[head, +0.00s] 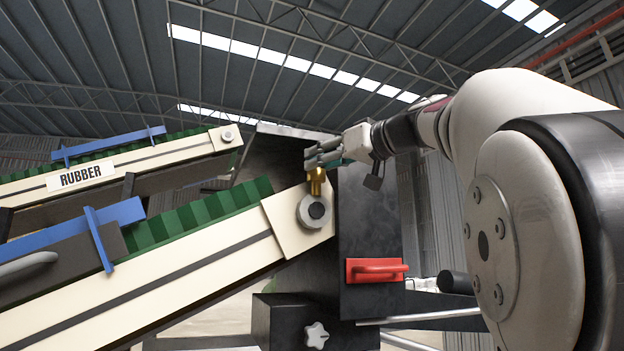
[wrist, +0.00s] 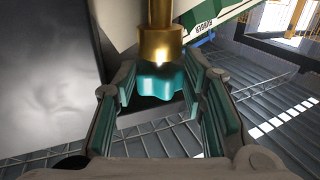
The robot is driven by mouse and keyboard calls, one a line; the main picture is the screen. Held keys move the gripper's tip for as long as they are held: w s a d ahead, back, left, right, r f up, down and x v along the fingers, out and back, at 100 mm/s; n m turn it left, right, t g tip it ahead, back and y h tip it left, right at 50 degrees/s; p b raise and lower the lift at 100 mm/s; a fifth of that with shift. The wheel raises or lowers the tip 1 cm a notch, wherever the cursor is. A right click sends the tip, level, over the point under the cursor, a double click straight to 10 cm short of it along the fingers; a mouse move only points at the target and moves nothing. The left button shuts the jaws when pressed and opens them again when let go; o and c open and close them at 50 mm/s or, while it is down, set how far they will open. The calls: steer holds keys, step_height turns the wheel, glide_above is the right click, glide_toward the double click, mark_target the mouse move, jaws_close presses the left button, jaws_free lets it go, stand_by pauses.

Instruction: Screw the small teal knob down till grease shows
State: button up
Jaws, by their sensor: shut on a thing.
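The small teal knob (wrist: 160,82) is lobed and sits against the end of a brass grease cup (wrist: 161,35) in the wrist view. My gripper (wrist: 162,78) has its teal-padded fingers on either side of the knob, shut on it. A bright pale spot shows where the brass meets the knob; I cannot tell whether it is grease or a glint. In the head view the brass cup (head: 317,182) stands upright above the conveyor's end roller, with my gripper (head: 322,158) at its top. The knob is mostly hidden by the fingers there.
Two cream conveyors with green ribbed belts run up from the left, one with a RUBBER sign (head: 81,176). A dark housing (head: 372,215) stands right behind the cup, with a red handle (head: 377,270). A pale star knob (head: 316,335) is lower down.

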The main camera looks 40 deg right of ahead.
steer(key=a+m+g+h, duration=0.1)
steer(key=m+g+h, duration=0.2)
steer(key=h, duration=0.3)
steer(key=w+a+m+g+h, duration=0.1)
steer(key=m+g+h, duration=0.3)
steer(key=m+h, duration=0.2)
steer(key=a+m+g+h, duration=0.1)
steer(key=m+g+h, duration=0.2)
steer(key=m+h, duration=0.2)
steer(key=shift+w+h, duration=0.35)
steer(key=shift+h, duration=0.25)
steer(key=shift+d+f+m+g+h+p, duration=0.1)
steer(key=shift+m+g+h+p, duration=0.3)
steer(key=shift+m+g, duration=0.6)
steer(key=o, duration=0.9)
steer(key=shift+n, duration=0.3)
steer(key=v, duration=1.2)
steer(key=shift+w+r, duration=0.15)
steer(key=shift+r, duration=0.05)
